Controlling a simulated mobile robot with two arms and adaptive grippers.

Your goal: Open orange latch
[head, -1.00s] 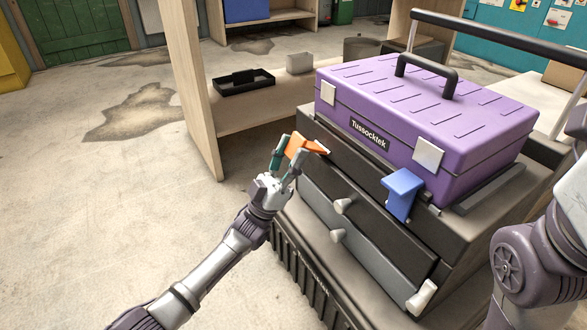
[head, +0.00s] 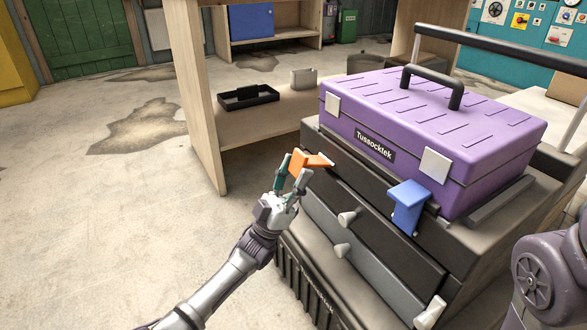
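The orange latch (head: 314,161) is on the upper left front corner of the black tool chest, below the purple toolbox. My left gripper (head: 292,172) is at this latch, with one finger on its left side and the other in front of its lower right part. The orange piece shows between the fingers, which are apart. Whether they press on it is not clear. A matching blue latch (head: 408,203) is at the right of the chest's front and nothing touches it. Part of my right arm shows at the right edge; its gripper is out of view.
The purple toolbox (head: 425,120) with a black handle sits on the chest. Drawer knobs (head: 347,218) stick out below the latches. A wooden shelf (head: 220,135) with a black tray (head: 248,97) stands behind. The floor at the left is clear.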

